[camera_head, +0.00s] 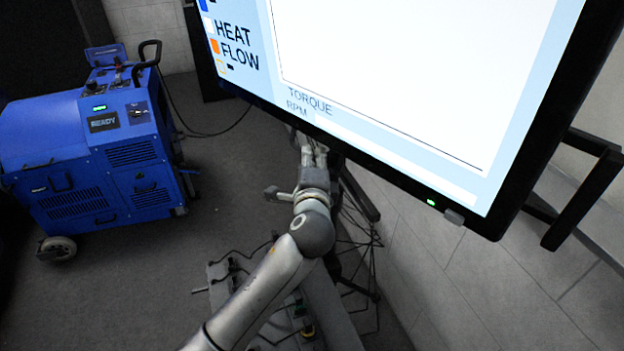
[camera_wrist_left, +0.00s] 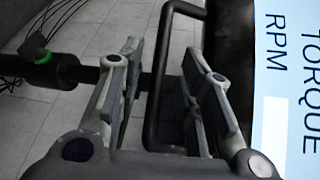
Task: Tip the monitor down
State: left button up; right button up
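The monitor (camera_head: 400,75) is a large screen with a black bezel, tilted in the head view and cut off at the top. Its edge with "TORQUE" and "RPM" also shows at the right of the left wrist view (camera_wrist_left: 285,80). My left gripper (camera_head: 309,145) is beside the monitor's lower edge, its tips partly hidden by it. In the left wrist view the gripper (camera_wrist_left: 168,70) is open, its two fingers apart on either side of a black bar handle (camera_wrist_left: 155,85) next to the screen. I cannot tell whether a finger touches the handle. My right gripper is out of view.
A blue wheeled machine (camera_head: 95,150) with a "READY" display stands on the floor at left. A black bracket (camera_head: 583,205) sticks out at the monitor's right side, near the block wall (camera_head: 480,290). Cables hang below the monitor. Floor between machine and arm is mostly clear.

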pick_arm(q)
jog(key=s+r, duration=0.1)
jog(key=s, duration=0.8)
jog(key=shift+d+r, duration=0.15)
jog(key=shift+w, duration=0.1)
jog(key=shift+c, duration=0.4)
